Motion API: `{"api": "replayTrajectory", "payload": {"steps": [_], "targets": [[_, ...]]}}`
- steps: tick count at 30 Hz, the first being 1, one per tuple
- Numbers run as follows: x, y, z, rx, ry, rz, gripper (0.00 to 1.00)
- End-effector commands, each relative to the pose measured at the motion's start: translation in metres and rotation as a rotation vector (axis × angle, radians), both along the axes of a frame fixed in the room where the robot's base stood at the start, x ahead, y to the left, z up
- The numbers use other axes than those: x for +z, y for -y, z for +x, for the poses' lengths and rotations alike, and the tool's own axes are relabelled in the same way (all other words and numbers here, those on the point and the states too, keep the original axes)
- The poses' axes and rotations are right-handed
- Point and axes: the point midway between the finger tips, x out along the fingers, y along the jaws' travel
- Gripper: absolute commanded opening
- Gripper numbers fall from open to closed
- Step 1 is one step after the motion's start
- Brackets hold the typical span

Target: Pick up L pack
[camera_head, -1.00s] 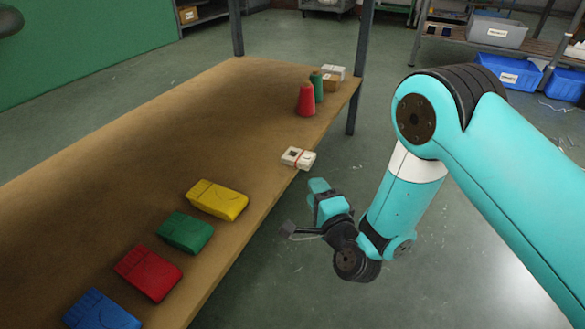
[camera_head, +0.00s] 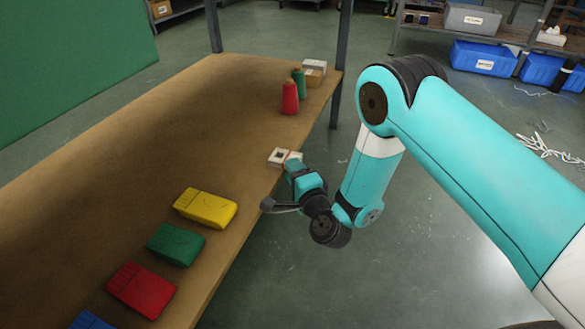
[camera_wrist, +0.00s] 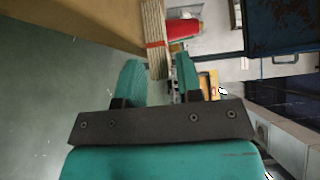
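A small pale pack with a red band (camera_head: 276,158) lies at the table's right edge in the head view; no letter on it is legible. In the wrist view the banded pack (camera_wrist: 154,28) shows its layered side, just beyond and in line with the gap between my fingertips. My gripper (camera_wrist: 158,64) is open, with its two teal fingers apart. In the head view my gripper (camera_head: 293,170) is at the table edge beside the pack and hides part of it. I cannot tell whether they touch.
Red (camera_head: 290,98) and green (camera_head: 299,83) cones and small boxes (camera_head: 314,71) stand at the far end.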

Motion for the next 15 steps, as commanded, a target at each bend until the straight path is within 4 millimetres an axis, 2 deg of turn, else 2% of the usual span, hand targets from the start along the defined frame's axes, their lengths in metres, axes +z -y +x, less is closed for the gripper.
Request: {"api": "replayTrajectory", "payload": {"steps": [1, 8, 11, 15], "targets": [[0.0, 0.0, 0.0, 0.001, 0.0, 0.0, 0.27], [0.0, 0.001, 0.0, -0.001, 0.0, -0.001, 0.01], [0.001, 0.002, 0.001, -0.003, 0.0, -0.001, 0.0], [0.018, 0.002, 0.001, -0.004, 0.001, -0.001, 0.0]]}}
